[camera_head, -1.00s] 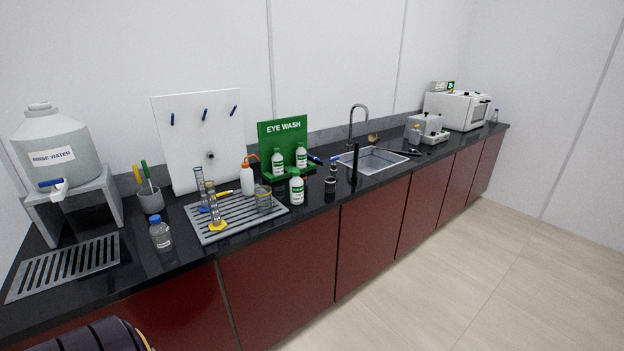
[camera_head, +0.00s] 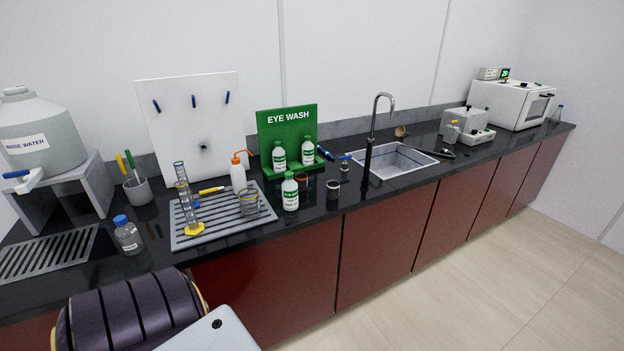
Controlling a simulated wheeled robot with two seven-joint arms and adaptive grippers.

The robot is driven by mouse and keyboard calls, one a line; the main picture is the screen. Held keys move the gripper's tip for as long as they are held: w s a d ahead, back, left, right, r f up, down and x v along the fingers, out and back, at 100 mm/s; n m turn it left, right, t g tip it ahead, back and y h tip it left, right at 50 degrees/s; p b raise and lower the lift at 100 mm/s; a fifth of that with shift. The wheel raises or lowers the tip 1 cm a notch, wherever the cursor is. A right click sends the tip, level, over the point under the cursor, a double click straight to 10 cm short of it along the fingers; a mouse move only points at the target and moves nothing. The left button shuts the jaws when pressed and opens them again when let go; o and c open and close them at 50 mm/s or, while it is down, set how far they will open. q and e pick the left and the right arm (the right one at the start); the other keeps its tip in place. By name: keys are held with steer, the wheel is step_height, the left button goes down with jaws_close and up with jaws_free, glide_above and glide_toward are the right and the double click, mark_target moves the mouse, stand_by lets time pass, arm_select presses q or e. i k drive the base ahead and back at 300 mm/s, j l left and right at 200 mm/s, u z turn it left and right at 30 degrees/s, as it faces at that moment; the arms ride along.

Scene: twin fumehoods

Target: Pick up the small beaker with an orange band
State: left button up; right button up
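A small clear glass beaker (camera_head: 249,201) stands upright on the right part of the grey slotted drying rack (camera_head: 216,229) on the black counter. It seems to carry a yellowish-orange band, but it is too small to be sure. Two small dark cups stand to its right: one (camera_head: 333,189) in front of the sink, and a brownish one (camera_head: 302,180) partly hidden behind a green-labelled bottle. Neither of my grippers shows in the head view.
The eye wash stand (camera_head: 287,128) is behind. A blue-capped bottle (camera_head: 127,237) stands left of the rack. The sink (camera_head: 393,161) is right.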

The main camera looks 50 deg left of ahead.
mark_target(302, 182)
steer(key=i+l+u, duration=0.1)
steer(key=i+u, duration=0.35)
steer(key=i, duration=0.4)
steer(key=i+u, duration=0.45)
steer(key=i, duration=0.4)
steer(key=u, duration=0.5)
steer(key=i+l, duration=0.05)
